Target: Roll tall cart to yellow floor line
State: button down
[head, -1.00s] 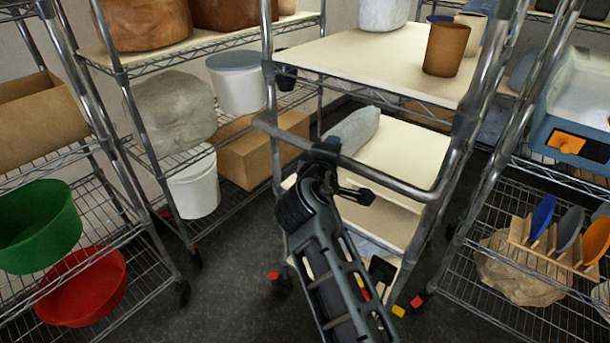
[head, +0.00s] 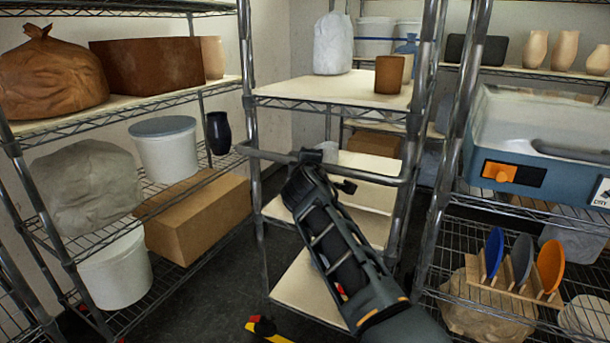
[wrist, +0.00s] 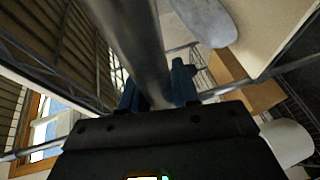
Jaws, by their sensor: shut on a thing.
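The tall cart (head: 330,87) stands in the middle of the head view, with metal posts and pale shelves. A white bag (head: 333,43) and a brown cup (head: 389,74) stand on its top shelf. My gripper (head: 316,158) is shut on the cart's horizontal handle bar (head: 377,179). In the wrist view the bar (wrist: 140,45) runs between the blue fingers of my gripper (wrist: 157,88). A yellow-and-red piece (head: 264,328) shows low by the floor; I cannot tell whether it belongs to the floor line.
A wire rack with a cardboard box (head: 196,216) and a white bucket (head: 115,268) stands close on the left. A rack with a blue-grey machine (head: 540,145) and a plate holder (head: 512,280) stands close on the right. Dark floor (head: 215,290) shows at the cart's left.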

jog(key=shift+w+d, duration=0.35)
jog(key=shift+w, duration=0.35)
jog(key=c, duration=0.9)
grip_release()
jog(key=shift+a, duration=0.1)
jog(key=s, duration=0.2)
jog(key=s+r+p, duration=0.1)
jog(key=s, duration=0.4)
jog(key=shift+s+r, duration=0.2)
jog(key=shift+s, duration=0.15)
